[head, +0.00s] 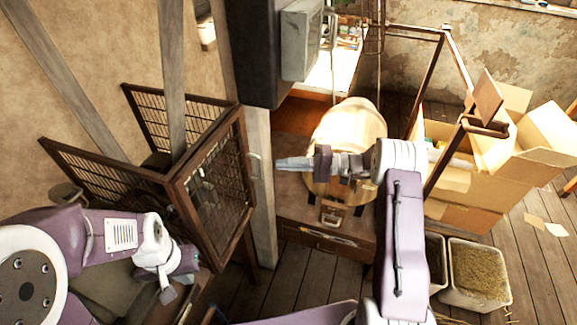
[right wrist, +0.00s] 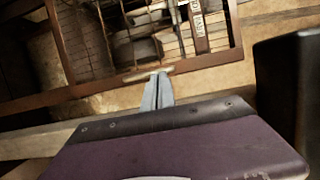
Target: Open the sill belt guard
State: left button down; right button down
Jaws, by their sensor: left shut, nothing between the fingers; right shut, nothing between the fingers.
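A brown-framed wire-mesh guard (head: 208,190) stands left of the middle in the head view, taken to be the sill belt guard. It carries a small pale handle (head: 255,167) on its right edge. In the right wrist view the guard's lower rail (right wrist: 95,88) and the handle (right wrist: 140,75) lie just beyond my fingertips. My right gripper (head: 279,164) is shut and empty, pointing left at the handle. In the wrist view its tips (right wrist: 158,78) overlap the handle; I cannot tell if they touch. My left gripper (head: 167,294) is shut and empty, below the guard.
A grey post (head: 263,215) stands right beside the guard. Behind my right gripper is a wooden bench (head: 290,205) with a round pale piece (head: 350,120) on it. Open cardboard boxes (head: 465,185) and a bin (head: 475,270) stand at the right. Some plank floor is clear.

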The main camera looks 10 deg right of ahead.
jog(key=shift+s+d, duration=0.2)
jog(key=shift+s, duration=0.9)
dwell(1.1)
